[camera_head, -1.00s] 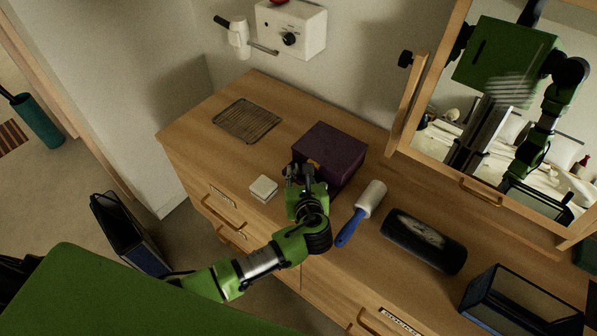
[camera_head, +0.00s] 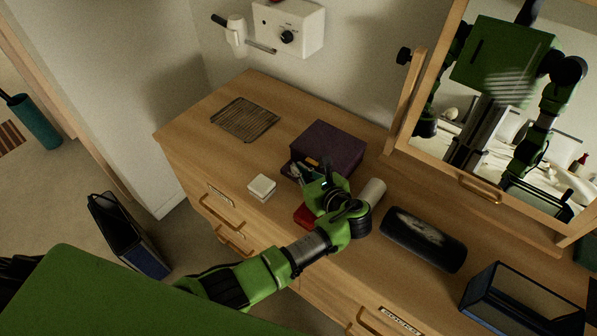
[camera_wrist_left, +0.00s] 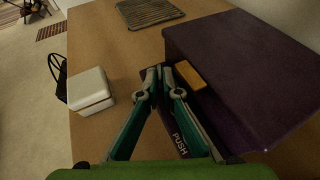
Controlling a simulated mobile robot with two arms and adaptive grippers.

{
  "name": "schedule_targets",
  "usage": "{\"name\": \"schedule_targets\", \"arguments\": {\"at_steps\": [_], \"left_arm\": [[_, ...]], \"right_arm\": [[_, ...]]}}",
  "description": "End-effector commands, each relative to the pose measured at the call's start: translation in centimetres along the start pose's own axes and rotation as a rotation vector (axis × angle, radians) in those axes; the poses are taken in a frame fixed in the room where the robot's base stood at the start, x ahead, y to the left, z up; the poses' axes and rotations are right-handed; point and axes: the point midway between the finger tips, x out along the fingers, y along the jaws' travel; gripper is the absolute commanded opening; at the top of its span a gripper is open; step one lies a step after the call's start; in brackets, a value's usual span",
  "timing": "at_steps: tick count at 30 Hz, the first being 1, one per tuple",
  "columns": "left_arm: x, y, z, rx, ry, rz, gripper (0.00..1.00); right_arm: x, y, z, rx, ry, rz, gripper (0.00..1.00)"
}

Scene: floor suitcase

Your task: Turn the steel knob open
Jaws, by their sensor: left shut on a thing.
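A dark purple box (camera_head: 335,142) stands on the wooden dresser; it fills the upper right of the left wrist view (camera_wrist_left: 235,70). An orange-brown block (camera_wrist_left: 190,76) shows at its front, and the word PUSH is on a dark surface below. My left gripper (camera_head: 305,172) is at the box's front left side, its fingertips (camera_wrist_left: 167,72) close together beside the orange-brown block. It is shut on the steel knob, which the fingers hide almost wholly. My right gripper is not in view.
A small white box (camera_head: 262,187) stands left of my gripper. A red thing (camera_head: 305,216) and a lint roller (camera_head: 373,191) are partly hidden by my left arm. A dark case (camera_head: 424,240), glass box (camera_head: 520,300) and mirror stand right. A woven mat (camera_head: 245,119) lies behind.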

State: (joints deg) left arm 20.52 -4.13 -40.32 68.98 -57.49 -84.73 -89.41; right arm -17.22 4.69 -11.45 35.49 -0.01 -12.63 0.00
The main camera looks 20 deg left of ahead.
Motion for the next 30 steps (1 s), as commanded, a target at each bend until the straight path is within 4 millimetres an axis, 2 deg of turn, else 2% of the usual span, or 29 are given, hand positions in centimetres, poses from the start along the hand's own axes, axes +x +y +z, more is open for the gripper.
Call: {"name": "schedule_targets", "arguments": {"at_steps": [12,14,15,30], "left_arm": [[-0.07,-0.09,-0.02,-0.014,0.0,0.035,0.0],[-0.07,-0.09,-0.02,-0.014,0.0,0.034,0.18],[-0.07,-0.09,-0.02,-0.014,0.0,0.034,0.22],[-0.05,-0.13,0.21,-0.01,-0.003,0.016,0.22]], "right_arm": [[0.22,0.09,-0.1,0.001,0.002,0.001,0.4],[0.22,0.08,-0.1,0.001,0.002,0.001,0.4],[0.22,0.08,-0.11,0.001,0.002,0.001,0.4],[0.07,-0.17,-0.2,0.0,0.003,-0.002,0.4]]}}
